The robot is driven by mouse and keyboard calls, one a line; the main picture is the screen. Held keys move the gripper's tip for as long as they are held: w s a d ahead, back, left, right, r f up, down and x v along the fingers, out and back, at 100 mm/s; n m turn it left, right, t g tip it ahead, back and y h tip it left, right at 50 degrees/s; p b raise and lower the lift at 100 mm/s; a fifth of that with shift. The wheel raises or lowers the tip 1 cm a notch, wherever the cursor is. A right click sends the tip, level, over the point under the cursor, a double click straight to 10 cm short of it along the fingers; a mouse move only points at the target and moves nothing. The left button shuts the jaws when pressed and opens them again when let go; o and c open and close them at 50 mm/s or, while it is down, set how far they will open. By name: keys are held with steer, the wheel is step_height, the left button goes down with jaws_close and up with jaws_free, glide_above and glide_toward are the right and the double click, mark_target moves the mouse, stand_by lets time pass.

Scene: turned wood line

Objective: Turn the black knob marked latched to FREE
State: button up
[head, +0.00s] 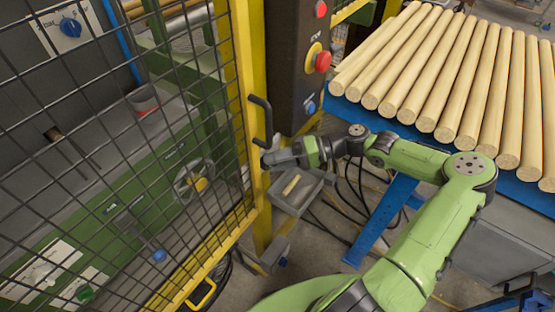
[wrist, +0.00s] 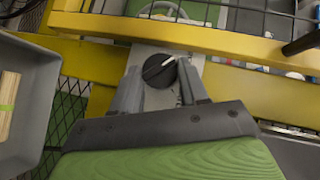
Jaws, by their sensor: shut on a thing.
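The black knob (wrist: 157,74) sits on a pale metal plate (wrist: 158,100) on the yellow frame, in the wrist view. Its white pointer line points to the upper right of that picture. No lettering can be read on the plate. My gripper (wrist: 158,68) has one finger on each side of the knob and is shut on it. In the head view my gripper (head: 269,160) reaches the yellow fence post (head: 250,95), just below a dark handle (head: 262,120). The knob cannot be made out in that view.
A mesh fence door (head: 120,130) fills the left. A control box (head: 305,70) with a red button (head: 323,61) stands above my gripper. A small grey tray (head: 297,202) hangs just below it. Wooden rods (head: 450,80) lie on a blue rack at right.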

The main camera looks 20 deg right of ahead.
steer(key=o, duration=1.1)
steer(key=shift+c, duration=0.2)
